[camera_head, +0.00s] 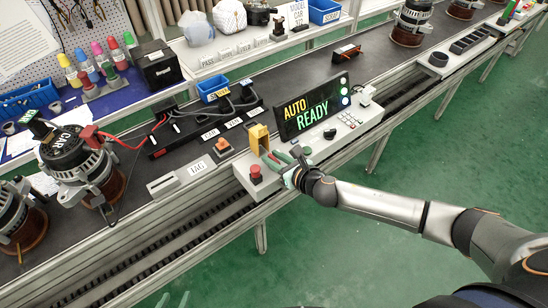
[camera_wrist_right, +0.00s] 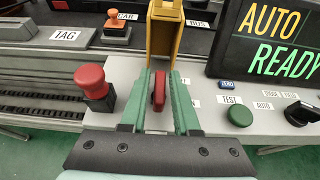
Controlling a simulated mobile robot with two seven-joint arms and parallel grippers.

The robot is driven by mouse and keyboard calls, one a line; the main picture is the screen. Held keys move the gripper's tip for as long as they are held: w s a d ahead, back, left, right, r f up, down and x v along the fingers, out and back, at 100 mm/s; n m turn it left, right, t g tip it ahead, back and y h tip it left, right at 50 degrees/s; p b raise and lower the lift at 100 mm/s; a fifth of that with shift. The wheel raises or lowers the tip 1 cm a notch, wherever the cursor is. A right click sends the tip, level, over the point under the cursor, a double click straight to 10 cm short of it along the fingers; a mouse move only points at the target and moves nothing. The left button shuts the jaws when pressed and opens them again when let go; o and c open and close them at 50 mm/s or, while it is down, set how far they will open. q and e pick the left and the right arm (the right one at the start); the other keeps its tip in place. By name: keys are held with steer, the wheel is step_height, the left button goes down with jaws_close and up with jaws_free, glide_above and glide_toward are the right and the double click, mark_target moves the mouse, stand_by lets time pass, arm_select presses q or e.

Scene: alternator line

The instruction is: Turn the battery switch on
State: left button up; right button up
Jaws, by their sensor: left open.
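The battery switch looks to be the red lever (camera_wrist_right: 158,90) on the pale control panel, below a raised yellow guard (camera_wrist_right: 164,35); its label is hidden. The yellow guard also shows in the head view (camera_head: 259,138). My right gripper (camera_wrist_right: 160,76) has its green fingers on either side of the red lever, with narrow gaps visible, and looks open. In the head view the right gripper (camera_head: 279,157) is at the panel's front edge and hides the lever. My left gripper (camera_head: 173,300) shows only its fingertips at the bottom edge, apart and empty.
A red mushroom button (camera_wrist_right: 91,80) stands left of the lever, and a green TEST button (camera_wrist_right: 239,116) and black knob (camera_wrist_right: 301,112) stand right. The display (camera_head: 313,106) reads AUTO READY. An alternator (camera_head: 83,165) stands at left. The green floor in front is clear.

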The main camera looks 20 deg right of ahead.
jaws_close()
stand_by(0.4)
steer(key=m+h+p, duration=0.2)
steer(key=m+h, duration=0.1)
steer(key=shift+a+r+t+h, duration=0.1)
steer(key=shift+a+t+h, duration=0.05)
steer(key=shift+t+h, duration=0.15)
steer(key=m+h+p, duration=0.1)
steer(key=m+h, duration=0.2)
steer(key=shift+h, duration=0.4)
steer(key=shift+m+g+h, duration=0.6)
steer(key=shift+m+h, duration=0.7)
steer(key=shift+m, duration=0.1)
steer(key=shift+h, duration=0.3)
steer(key=shift+o, duration=1.6)
jaws_free()
